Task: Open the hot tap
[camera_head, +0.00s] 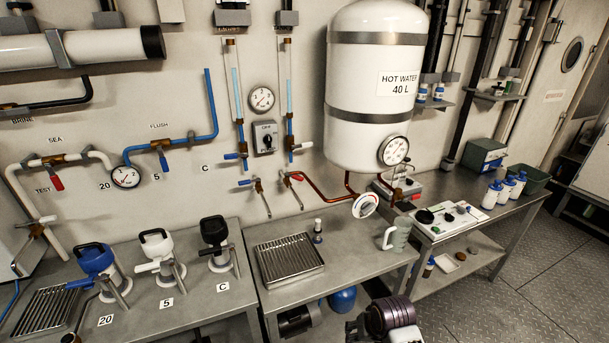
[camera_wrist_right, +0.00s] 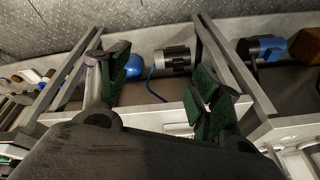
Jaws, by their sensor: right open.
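The hot tap (camera_head: 290,176) is on the wall left of the white hot water tank (camera_head: 375,90), at the left end of a copper pipe (camera_head: 325,193) that runs to the tank's underside. It has a small reddish handle; whether it is open is too small to tell. A thin spout hangs below it. A similar tap with a blue handle (camera_head: 247,182) is just to its left. My right gripper shows in the right wrist view (camera_wrist_right: 160,82), open and empty, with green pads apart. It is well away from the tap. My left gripper is not in view.
A metal drip tray (camera_head: 288,259) lies on the bench below the taps. The bench front between tray and jug is mostly clear.

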